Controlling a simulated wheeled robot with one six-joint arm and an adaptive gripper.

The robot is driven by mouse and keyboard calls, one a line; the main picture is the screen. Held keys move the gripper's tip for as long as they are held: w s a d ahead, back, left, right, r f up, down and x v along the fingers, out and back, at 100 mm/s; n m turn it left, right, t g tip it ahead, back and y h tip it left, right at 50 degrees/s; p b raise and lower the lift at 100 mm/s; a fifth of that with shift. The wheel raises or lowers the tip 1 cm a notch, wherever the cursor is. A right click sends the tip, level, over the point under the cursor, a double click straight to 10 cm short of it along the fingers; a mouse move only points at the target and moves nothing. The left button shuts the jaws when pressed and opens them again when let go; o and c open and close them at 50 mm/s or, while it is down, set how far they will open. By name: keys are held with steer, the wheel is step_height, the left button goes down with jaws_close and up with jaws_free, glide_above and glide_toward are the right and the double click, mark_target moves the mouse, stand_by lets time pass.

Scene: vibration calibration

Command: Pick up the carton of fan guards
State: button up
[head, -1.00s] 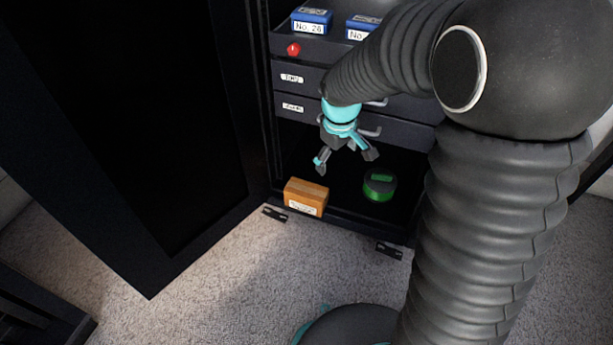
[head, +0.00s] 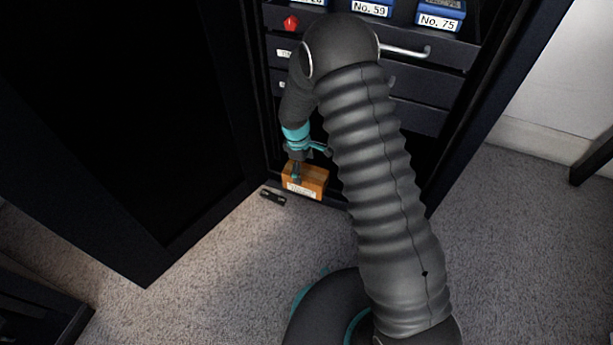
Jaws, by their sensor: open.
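An orange-brown carton (head: 314,181) with a white label on its front sits on the bottom shelf of the dark cabinet, near its front left edge. The label is too small to read, so I cannot tell its contents. My gripper (head: 298,174) is open and points down at the carton's top, with one finger in front of its upper left part. Whether the fingers touch the carton or straddle it I cannot tell. My arm hides part of the shelf to the right.
The cabinet's open door (head: 120,110) stands to the left. Drawers (head: 420,85) with handles are above the shelf. Blue labelled boxes, one marked No. 75 (head: 440,18), and a red knob (head: 291,23) are higher up.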

step_height(320, 180, down, 2)
steer(key=shift+s+f, duration=0.1)
steer(key=shift+s, duration=0.05)
steer(key=f, duration=0.4)
steer(key=shift+d+b, duration=0.35)
steer(key=shift+b, duration=0.05)
steer(key=shift+s, duration=0.1)
steer(key=c, duration=1.3)
